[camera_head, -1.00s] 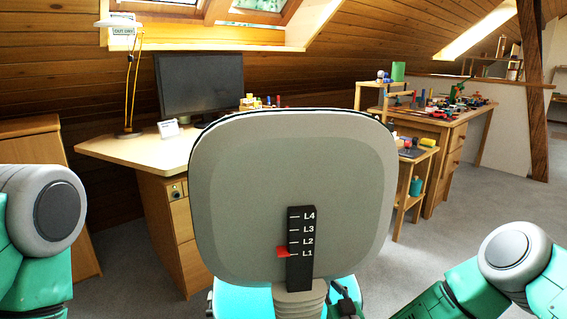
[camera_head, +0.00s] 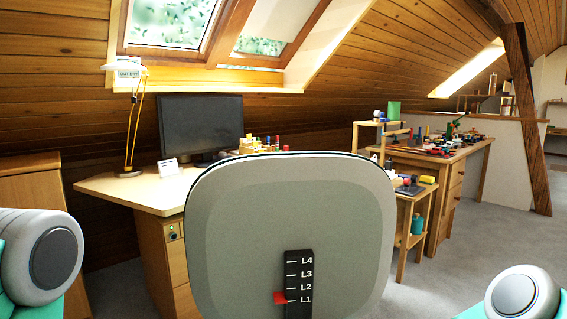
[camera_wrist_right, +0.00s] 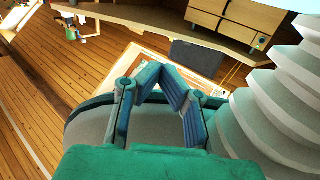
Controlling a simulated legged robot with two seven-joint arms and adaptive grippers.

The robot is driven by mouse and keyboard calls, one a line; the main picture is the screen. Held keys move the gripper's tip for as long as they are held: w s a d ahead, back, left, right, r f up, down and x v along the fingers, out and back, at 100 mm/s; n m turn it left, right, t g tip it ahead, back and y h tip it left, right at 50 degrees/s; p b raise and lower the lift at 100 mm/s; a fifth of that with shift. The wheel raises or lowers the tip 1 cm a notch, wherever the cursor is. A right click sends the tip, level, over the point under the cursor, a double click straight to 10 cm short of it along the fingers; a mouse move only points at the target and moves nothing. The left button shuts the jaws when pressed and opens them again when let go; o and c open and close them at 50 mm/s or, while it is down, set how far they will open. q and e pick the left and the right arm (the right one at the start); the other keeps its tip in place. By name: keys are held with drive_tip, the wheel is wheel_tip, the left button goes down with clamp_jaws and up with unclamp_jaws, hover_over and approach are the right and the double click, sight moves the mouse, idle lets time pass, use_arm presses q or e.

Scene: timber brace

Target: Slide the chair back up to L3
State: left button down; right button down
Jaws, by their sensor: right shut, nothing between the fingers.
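The grey chair back (camera_head: 285,215) stands upright in front of me in the head view. A black scale strip (camera_head: 297,268) low on it reads L1 to L4 from bottom to top. The red pointer (camera_head: 280,297) is at L1. The picture's lower edge cuts off the chair below this. My right gripper (camera_wrist_right: 160,72) is shut and empty in the right wrist view. A ribbed pale sleeve (camera_wrist_right: 270,125) is to its right, and a grey rounded surface, possibly the chair back, lies behind its fingers. I cannot tell whether they touch. My left gripper is out of view.
A desk (camera_head: 130,190) with a monitor (camera_head: 201,125) and a lamp (camera_head: 131,120) stands behind the chair on the left. A workbench (camera_head: 445,158) with several small toys is behind it on the right. Open carpet (camera_head: 490,245) lies at the right.

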sight(336, 305)
drive_tip(key=shift+r+p, duration=0.75)
drive_tip(key=shift+r, duration=0.1)
idle(0.7)
drive_tip(key=shift+w+r+p, duration=0.15)
drive_tip(key=shift+r+p, duration=0.15)
drive_tip(key=shift+r, duration=0.65)
drive_tip(key=shift+r+p, duration=2.3)
drive_tip(key=shift+r, duration=0.05)
idle(0.7)
drive_tip(key=shift+f, duration=0.1)
wheel_tip(336, 305, down, 5)
drive_tip(key=b, duration=0.3)
drive_tip(key=shift+b, duration=0.3)
drive_tip(key=shift+s, duration=0.2)
